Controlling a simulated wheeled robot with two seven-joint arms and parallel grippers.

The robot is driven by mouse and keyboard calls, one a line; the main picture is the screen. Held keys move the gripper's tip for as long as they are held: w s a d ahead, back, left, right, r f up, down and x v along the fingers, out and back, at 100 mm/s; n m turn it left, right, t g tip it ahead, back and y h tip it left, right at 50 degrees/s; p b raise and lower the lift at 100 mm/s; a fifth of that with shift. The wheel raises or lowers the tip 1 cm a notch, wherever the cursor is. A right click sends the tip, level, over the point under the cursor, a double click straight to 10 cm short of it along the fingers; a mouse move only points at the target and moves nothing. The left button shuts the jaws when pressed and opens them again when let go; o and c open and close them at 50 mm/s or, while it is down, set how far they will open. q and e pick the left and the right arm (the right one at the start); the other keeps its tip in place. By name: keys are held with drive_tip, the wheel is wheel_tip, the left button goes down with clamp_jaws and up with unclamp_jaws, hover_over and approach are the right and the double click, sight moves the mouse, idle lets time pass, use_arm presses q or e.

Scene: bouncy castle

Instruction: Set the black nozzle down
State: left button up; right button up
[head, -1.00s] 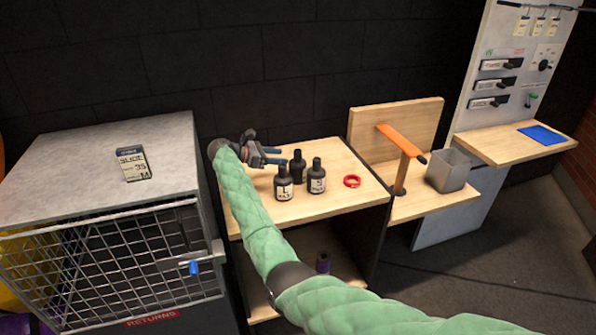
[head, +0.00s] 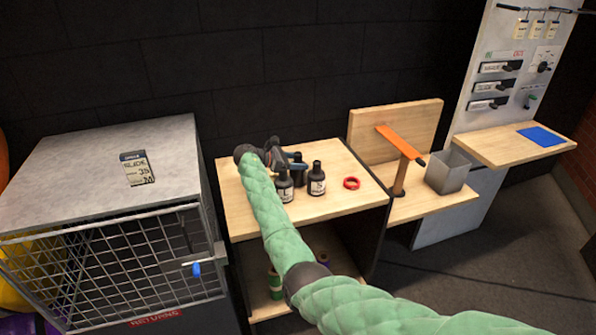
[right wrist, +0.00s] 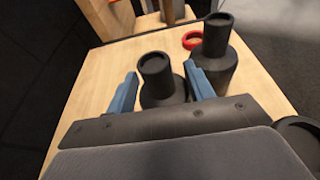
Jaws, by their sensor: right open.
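Three black bottle-shaped nozzles stand upright close together on the light wooden table (head: 245,215). The back nozzle (right wrist: 157,80) is between the two blue fingers of my right gripper (head: 292,163), which is open; it stands on the wood and is partly hidden behind the gripper in the head view. The front left nozzle (head: 284,190) and the right nozzle (head: 317,182) carry white labels. In the right wrist view the right nozzle (right wrist: 218,55) stands just beyond the right finger. The front left nozzle is cut off at the lower right edge (right wrist: 297,130). My left gripper is not in view.
A red ring (head: 352,183) lies right of the nozzles. Further right are an orange-topped post (head: 402,145) and a grey open bin (head: 448,172). A grey cage (head: 100,170) with a card on top stands left. The table's front left is clear.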

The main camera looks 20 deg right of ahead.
drive_tip(key=shift+s, duration=0.1)
clamp_jaws()
